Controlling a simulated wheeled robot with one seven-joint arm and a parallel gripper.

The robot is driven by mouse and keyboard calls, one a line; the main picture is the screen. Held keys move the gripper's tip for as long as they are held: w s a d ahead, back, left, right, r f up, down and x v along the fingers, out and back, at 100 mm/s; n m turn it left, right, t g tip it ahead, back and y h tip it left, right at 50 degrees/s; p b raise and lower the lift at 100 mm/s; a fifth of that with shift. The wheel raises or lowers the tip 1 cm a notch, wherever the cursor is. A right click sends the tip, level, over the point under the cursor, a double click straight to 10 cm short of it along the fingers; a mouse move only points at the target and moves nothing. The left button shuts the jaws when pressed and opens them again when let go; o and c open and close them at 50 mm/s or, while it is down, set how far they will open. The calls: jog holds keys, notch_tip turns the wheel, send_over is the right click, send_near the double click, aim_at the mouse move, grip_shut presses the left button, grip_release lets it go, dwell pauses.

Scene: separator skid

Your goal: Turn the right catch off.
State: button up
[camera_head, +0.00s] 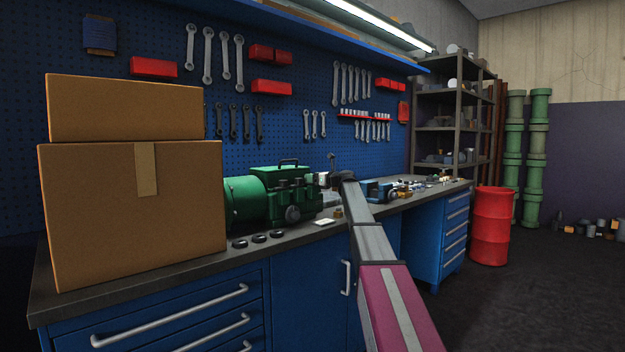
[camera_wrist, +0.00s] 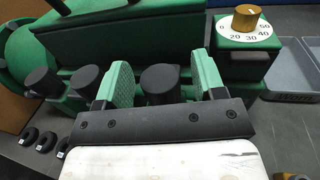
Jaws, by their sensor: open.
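The green separator unit (camera_head: 247,203) stands on the workbench in the head view. In the wrist view several black cylindrical knobs stand along its front: a left one (camera_wrist: 41,80), a middle one (camera_wrist: 87,80) and a right one (camera_wrist: 161,78). My gripper (camera_wrist: 160,66) is open, with green-padded fingers on either side of the right knob. I see a gap on both sides and no clear contact. The knob's lower part is hidden by my gripper's black body. I cannot tell for certain which part is the right catch, or its setting.
A brown knob (camera_wrist: 246,17) on a white numbered dial sits right of my gripper, with a grey tray (camera_wrist: 290,75) beyond. Black rings (camera_wrist: 47,141) lie at left. Cardboard boxes (camera_head: 130,215) stand left of the unit; a blue vise (camera_head: 378,190) stands to its right.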

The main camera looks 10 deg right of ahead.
jog(key=shift+w+a, duration=0.15)
jog(key=c, duration=0.9)
